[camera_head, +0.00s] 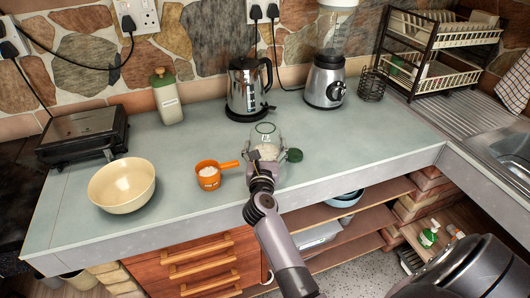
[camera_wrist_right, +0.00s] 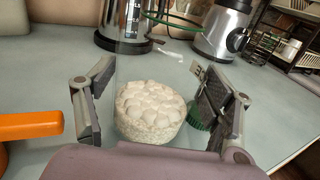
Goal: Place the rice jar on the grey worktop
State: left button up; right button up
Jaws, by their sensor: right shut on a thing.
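The rice jar (camera_head: 266,134) is clear glass with white rice in its lower part, upright over the front middle of the grey worktop (camera_head: 340,155). My right gripper (camera_head: 264,166) is shut on the jar from the front, and its arm hides the jar's lower part. In the right wrist view, the fingers of my right gripper (camera_wrist_right: 155,95) stand on both sides of the jar's rice (camera_wrist_right: 150,112). I cannot tell whether the jar's base touches the worktop. My left gripper is not in view.
A green lid (camera_head: 294,155) lies right of the jar. An orange measuring cup (camera_head: 208,177) and a cream bowl (camera_head: 122,187) are to the left. A kettle (camera_head: 246,90) and blender (camera_head: 326,82) stand behind. The worktop is clear to the right.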

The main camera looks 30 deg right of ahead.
jog(key=shift+w+f, duration=0.1)
jog(key=shift+f, duration=0.25)
jog(key=shift+f, duration=0.25)
jog(key=o, duration=1.8)
jog(key=shift+r, duration=0.1)
